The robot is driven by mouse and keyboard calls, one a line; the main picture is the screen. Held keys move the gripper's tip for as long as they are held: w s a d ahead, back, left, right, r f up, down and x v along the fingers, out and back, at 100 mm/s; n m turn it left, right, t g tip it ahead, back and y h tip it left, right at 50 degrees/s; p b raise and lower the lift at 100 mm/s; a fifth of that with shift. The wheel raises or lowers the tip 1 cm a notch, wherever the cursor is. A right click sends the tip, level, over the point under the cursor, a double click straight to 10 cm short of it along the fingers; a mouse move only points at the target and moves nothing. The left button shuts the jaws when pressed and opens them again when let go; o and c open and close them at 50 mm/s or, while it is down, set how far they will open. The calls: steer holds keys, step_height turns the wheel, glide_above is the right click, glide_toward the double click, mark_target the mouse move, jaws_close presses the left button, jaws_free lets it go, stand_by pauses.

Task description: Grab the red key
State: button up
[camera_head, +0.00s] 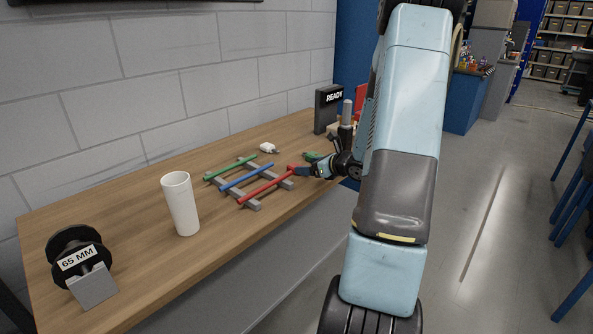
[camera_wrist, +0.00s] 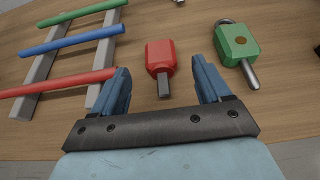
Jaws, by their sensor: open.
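The red key (camera_wrist: 160,55) lies on the wooden bench, with a blocky red head and a short grey shaft pointing toward my gripper. In the wrist view my gripper (camera_wrist: 160,67) is open, with its two blue fingers apart on either side of the key. The key is between the fingertips, and neither finger appears to touch it. In the head view my gripper (camera_head: 306,171) is low over the bench, beside a small red shape (camera_head: 292,167) that looks like the key, partly hidden.
A grey rack (camera_wrist: 41,75) with green, blue and red rods lies left of the key. A green block with metal parts (camera_wrist: 236,42) lies close to the right finger. A white cup (camera_head: 181,205), a spool (camera_head: 72,250) and a READY box (camera_head: 328,108) stand on the bench (camera_head: 130,205).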

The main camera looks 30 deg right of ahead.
steer(key=x, duration=0.5)
steer(key=c, duration=1.1)
